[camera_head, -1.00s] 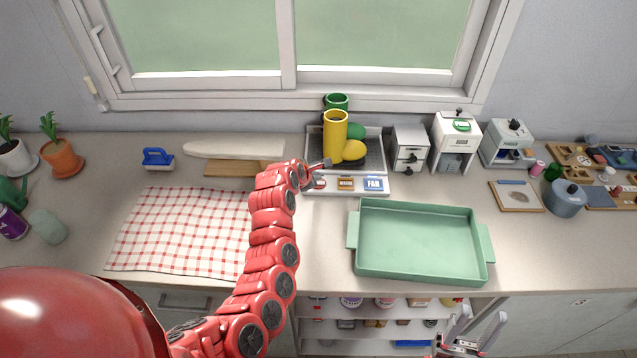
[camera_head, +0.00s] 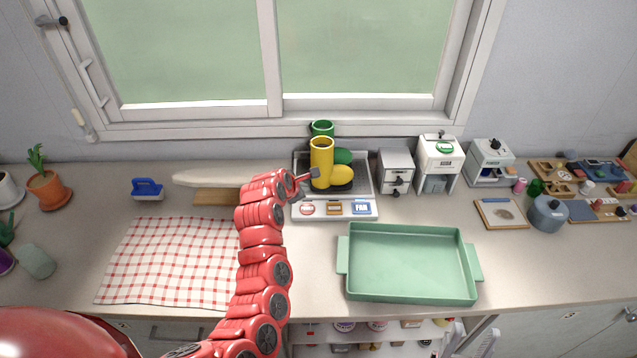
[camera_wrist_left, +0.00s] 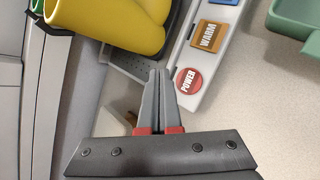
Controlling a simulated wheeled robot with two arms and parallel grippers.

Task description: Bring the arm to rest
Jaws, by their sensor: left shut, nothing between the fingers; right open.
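A green basin (camera_head: 410,262) stands on the counter right of the left arm. A red checked cloth (camera_head: 170,262) lies to its left.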

